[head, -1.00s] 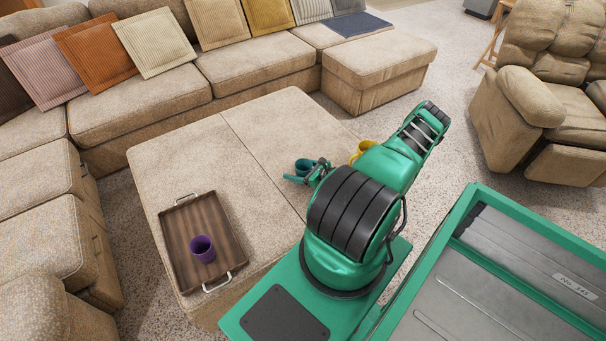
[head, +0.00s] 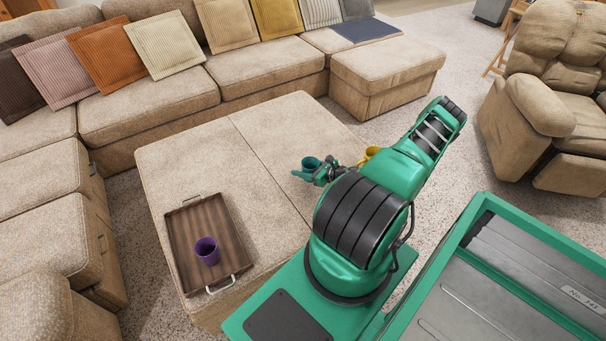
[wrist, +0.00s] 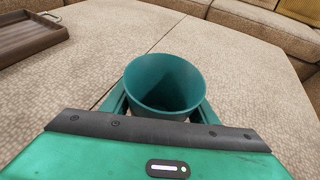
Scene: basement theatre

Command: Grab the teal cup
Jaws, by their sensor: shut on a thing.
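The teal cup (wrist: 163,84) stands upright between the fingers of my gripper (wrist: 160,105) in the wrist view, with a finger against each side. Its open mouth faces up and it looks empty. In the head view the teal cup (head: 311,163) is small, at my gripper (head: 308,174) over the beige ottoman (head: 200,150). My gripper is shut on the cup. The cup's lower part is hidden by the gripper body in the wrist view, so I cannot tell whether it touches the ottoman.
A wooden tray (head: 190,248) with metal handles holds a purple cup (head: 207,250) at the ottoman's near left. A yellow cup (head: 372,152) is partly hidden behind my arm. A sectional sofa (head: 262,62) lines the back and left. The ottoman's middle is clear.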

